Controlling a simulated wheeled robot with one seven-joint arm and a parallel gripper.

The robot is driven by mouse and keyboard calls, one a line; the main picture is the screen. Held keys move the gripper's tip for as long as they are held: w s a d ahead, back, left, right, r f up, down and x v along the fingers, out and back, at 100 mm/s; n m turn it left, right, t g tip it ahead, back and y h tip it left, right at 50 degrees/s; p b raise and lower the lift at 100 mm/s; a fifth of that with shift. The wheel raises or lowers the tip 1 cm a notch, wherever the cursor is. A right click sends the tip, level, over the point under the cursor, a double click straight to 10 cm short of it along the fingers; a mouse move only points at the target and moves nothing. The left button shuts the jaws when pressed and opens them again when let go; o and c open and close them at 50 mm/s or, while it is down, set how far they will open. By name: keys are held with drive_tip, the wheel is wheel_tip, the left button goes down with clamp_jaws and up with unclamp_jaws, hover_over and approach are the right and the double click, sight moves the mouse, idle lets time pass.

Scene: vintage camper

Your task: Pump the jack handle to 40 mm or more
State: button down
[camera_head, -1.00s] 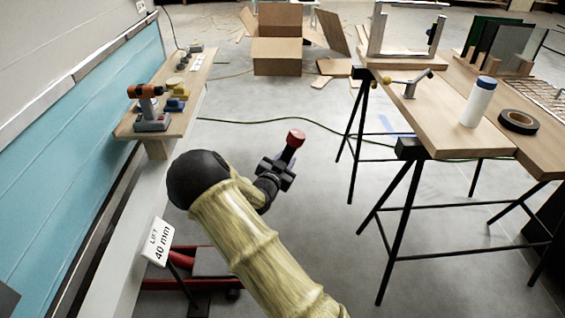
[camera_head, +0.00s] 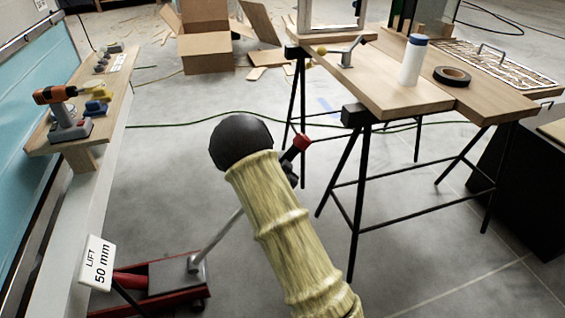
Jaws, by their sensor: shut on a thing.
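The red floor jack (camera_head: 170,280) sits on the floor at the lower left. Its grey handle (camera_head: 217,238) slants up to the right and passes behind my arm; its red end (camera_head: 301,141) shows beyond the arm. My gripper (camera_head: 291,168) is mostly hidden behind my arm, with a little black showing just below the red end. It is shut on the handle near that end. A white sign (camera_head: 97,263) beside the jack reads "LIFT 50 mm".
A wooden shelf (camera_head: 90,135) at left holds an orange drill (camera_head: 55,94) and small items. A trestle table (camera_head: 385,92) stands at right, its black legs close to the handle's end. A cardboard box (camera_head: 205,52) is behind. A green cable crosses the floor.

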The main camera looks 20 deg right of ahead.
drive_tip(key=shift+s+d+f, duration=0.15)
drive_tip(key=shift+d+f, duration=0.1)
drive_tip(key=shift+d, duration=0.35)
drive_tip(key=c, duration=1.1)
unclamp_jaws()
drive_tip(key=shift+d+f, duration=0.15)
drive_tip(key=shift+o, duration=0.2)
drive_tip(key=shift+a, duration=0.2)
drive_tip(key=shift+a, duration=0.15)
drive_tip(key=shift+s+a+r, duration=0.2)
drive_tip(key=shift+r, duration=0.05)
drive_tip(key=p+v, duration=0.3)
drive_tip(key=v, duration=1.3)
drive_tip(key=shift+s+r, duration=0.15)
drive_tip(key=shift+s, duration=0.1)
drive_tip(key=shift+g, duration=0.3)
